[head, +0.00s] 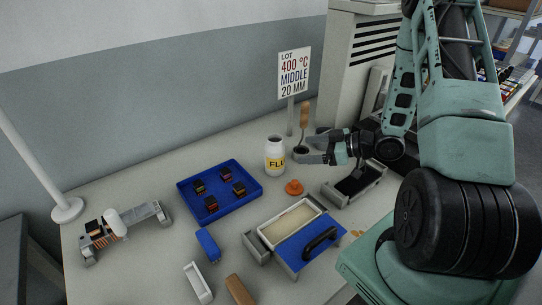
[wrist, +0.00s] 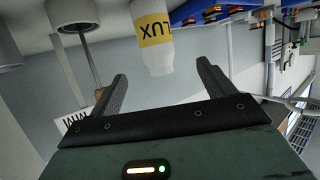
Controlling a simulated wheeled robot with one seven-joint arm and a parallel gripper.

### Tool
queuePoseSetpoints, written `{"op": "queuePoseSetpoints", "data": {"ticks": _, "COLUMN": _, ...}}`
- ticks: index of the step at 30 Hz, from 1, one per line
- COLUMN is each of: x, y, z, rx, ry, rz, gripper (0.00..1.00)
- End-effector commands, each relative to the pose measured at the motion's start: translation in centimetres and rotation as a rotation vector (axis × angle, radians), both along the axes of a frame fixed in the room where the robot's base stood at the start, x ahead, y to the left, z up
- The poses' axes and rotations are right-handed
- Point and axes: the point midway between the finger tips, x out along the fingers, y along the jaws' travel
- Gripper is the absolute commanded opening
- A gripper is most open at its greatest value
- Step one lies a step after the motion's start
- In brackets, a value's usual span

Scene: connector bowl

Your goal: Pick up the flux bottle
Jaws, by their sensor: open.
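The flux bottle (head: 274,157) is white with a yellow label and stands upright on the workbench, just right of the blue tray. My gripper (head: 302,153) is right beside it in the head view, level with its upper part. The fingers are open and empty and point towards the bottle. In the wrist view, which is upside down, the bottle (wrist: 152,40) appears beyond the gap between the fingertips (wrist: 161,70). A small gap seems to remain, but I cannot tell its exact size.
A blue tray (head: 184,190) holds several dark connectors. An orange cap-like piece (head: 294,187) lies in front of the bottle. A wooden-handled tool (head: 304,115) stands in a holder behind my gripper, near a sign (head: 294,72). A blue-lidded box (head: 335,233) is nearer.

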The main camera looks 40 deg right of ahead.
Motion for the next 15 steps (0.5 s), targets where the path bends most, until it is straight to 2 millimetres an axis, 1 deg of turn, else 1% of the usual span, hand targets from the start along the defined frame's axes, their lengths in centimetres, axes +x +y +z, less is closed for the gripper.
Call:
{"op": "queuePoseSetpoints", "data": {"ticks": 1, "x": 0.8, "y": 0.8, "z": -0.2, "rx": 0.002, "ry": 0.002, "rz": 0.004, "gripper": 0.82}}
{"op": "queuePoseSetpoints", "data": {"ticks": 9, "x": 4.9, "y": 3.7, "z": -2.1, "rx": 0.001, "ry": 0.002, "rz": 0.004, "gripper": 0.82}}
{"op": "queuePoseSetpoints", "data": {"ticks": 12, "x": 5.9, "y": 4.3, "z": -2.5, "rx": 0.000, "ry": 0.001, "rz": 0.003, "gripper": 0.82}}
{"op": "queuePoseSetpoints", "data": {"ticks": 15, "x": 6.5, "y": 4.6, "z": -2.9, "rx": -0.001, "ry": 0.002, "rz": 0.001, "gripper": 0.82}}
